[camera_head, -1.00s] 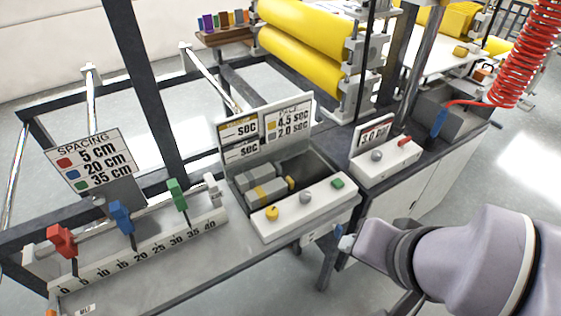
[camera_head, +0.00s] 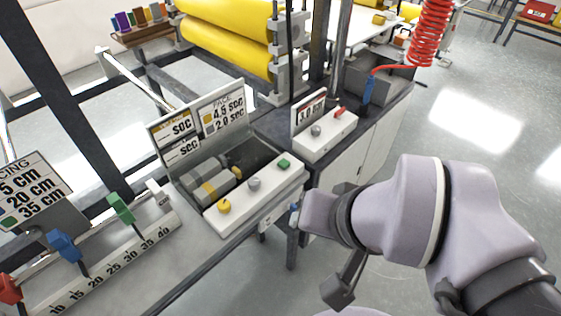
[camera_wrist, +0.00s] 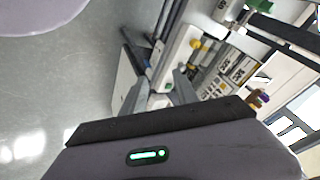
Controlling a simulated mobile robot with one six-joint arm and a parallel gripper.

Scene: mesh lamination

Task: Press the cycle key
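A white sloped key panel (camera_head: 240,208) on the bench carries a yellow knob (camera_head: 224,207), a grey knob (camera_head: 254,184) and a green key (camera_head: 284,164). No lettering on these is readable, so I cannot tell which is the cycle key. My arm's end stands right of and in front of the panel; its fingers are not clearly visible in the head view. The yellow knob (camera_wrist: 196,44) and panel lie beyond the fingertips there.
Behind the panel stand sign boards (camera_head: 208,117) and a bin of grey rollers. A pressure box (camera_head: 325,138) with a grey knob and red lever sits to the right. A spacing rail (camera_head: 118,255) with coloured clamps is at left. Open floor lies at right.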

